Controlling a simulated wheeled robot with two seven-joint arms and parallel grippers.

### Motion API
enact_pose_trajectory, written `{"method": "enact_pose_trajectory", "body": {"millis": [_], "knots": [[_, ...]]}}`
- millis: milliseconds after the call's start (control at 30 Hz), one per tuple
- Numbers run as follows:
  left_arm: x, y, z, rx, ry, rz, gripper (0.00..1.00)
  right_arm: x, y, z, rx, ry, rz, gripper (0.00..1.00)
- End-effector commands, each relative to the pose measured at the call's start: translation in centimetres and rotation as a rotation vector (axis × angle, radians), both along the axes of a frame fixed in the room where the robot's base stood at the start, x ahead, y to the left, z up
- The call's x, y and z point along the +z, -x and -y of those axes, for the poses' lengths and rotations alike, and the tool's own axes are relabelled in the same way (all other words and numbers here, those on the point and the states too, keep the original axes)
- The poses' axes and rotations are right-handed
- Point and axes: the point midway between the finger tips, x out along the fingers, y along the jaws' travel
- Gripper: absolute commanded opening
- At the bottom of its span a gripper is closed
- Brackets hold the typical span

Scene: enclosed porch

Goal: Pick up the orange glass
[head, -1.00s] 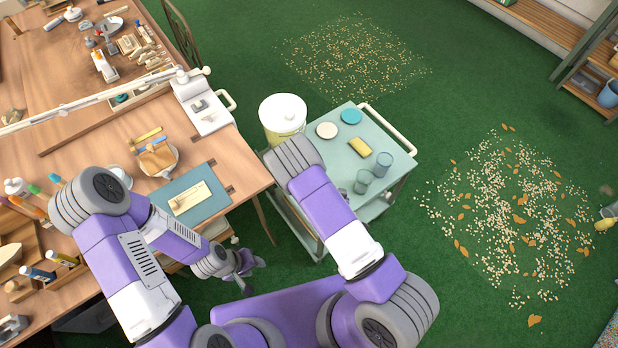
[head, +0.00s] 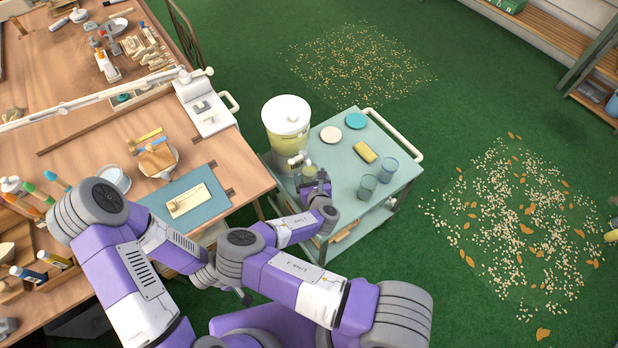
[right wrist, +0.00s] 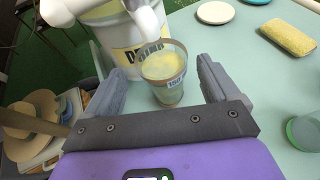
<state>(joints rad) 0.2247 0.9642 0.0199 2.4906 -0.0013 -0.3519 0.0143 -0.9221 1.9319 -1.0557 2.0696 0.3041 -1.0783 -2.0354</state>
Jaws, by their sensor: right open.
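A clear glass with an orange-brown rim (right wrist: 164,72) stands upright on the cart top, under the spout of a drink dispenser. It is small in the head view (head: 309,171). My right gripper (head: 313,182) is at the cart's near left part. In the right wrist view the right gripper (right wrist: 160,85) is open, with one finger on each side of the glass and a gap to both. My left gripper (head: 243,296) is mostly hidden behind my right arm.
The dispenser (head: 286,120) stands close behind the glass. A blue glass (head: 389,169), a green glass (head: 367,187), a yellow sponge (head: 365,151) and two coasters, white (head: 331,135) and teal (head: 356,121), share the cart (head: 345,185). A cluttered workbench (head: 110,140) is at left.

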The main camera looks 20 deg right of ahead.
Motion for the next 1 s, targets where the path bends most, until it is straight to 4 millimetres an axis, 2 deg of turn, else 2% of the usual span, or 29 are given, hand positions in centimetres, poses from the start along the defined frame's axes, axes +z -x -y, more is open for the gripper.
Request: {"method": "enact_pose_trajectory", "body": {"millis": [100, 200, 500, 900, 1000], "knots": [[-0.8, 0.0, 0.0, 0.0, 0.0, 0.0, 0.42, -0.6, -1.9, 0.4, -0.002, -0.002, 0.002, 0.88], [-1.1, 0.0, 0.0, 0.0, 0.0, 0.0, 0.42, -1.0, -3.0, 0.4, -0.001, -0.003, 0.002, 0.88], [-1.1, 0.0, 0.0, 0.0, 0.0, 0.0, 0.42, -1.0, -3.4, 0.4, -0.002, -0.002, 0.0, 0.88], [-1.1, 0.0, 0.0, 0.0, 0.0, 0.0, 0.42, -1.0, -3.4, 0.4, -0.002, -0.002, 0.0, 0.27], [-1.1, 0.0, 0.0, 0.0, 0.0, 0.0, 0.42, -1.0, -3.4, 0.4, -0.002, -0.002, 0.002, 0.16]]}}
